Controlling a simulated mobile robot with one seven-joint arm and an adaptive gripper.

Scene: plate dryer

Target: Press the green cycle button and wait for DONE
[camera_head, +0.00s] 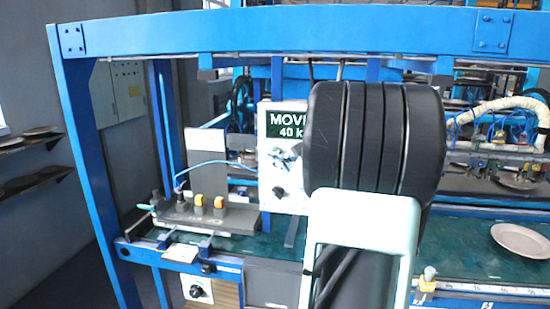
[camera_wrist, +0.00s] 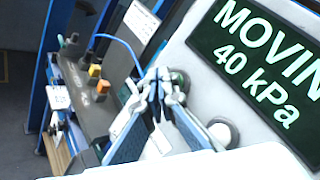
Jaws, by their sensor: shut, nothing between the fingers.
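The control panel (camera_head: 270,180) is a light box with a dark green display (camera_head: 290,124). In the wrist view the display (camera_wrist: 262,62) reads "MOVIN", cut off by the frame edge, and "40 kPa". A round button with a dark green tint (camera_wrist: 181,78) sits on the panel left of the display, partly hidden by my fingertips. My gripper (camera_wrist: 162,80) is shut and empty, its tips at or just in front of that button. I cannot tell whether they touch it. In the head view my gripper (camera_head: 284,157) is small, in front of the panel, partly hidden by my arm.
A round grey knob (camera_wrist: 222,131) is on the panel below the display. A grey bench unit (camera_head: 210,217) with yellow-orange blocks (camera_head: 199,200) and a blue hose (camera_head: 215,162) stands left. A blue frame (camera_head: 280,32) spans the top. A pale plate (camera_head: 522,242) lies on the right.

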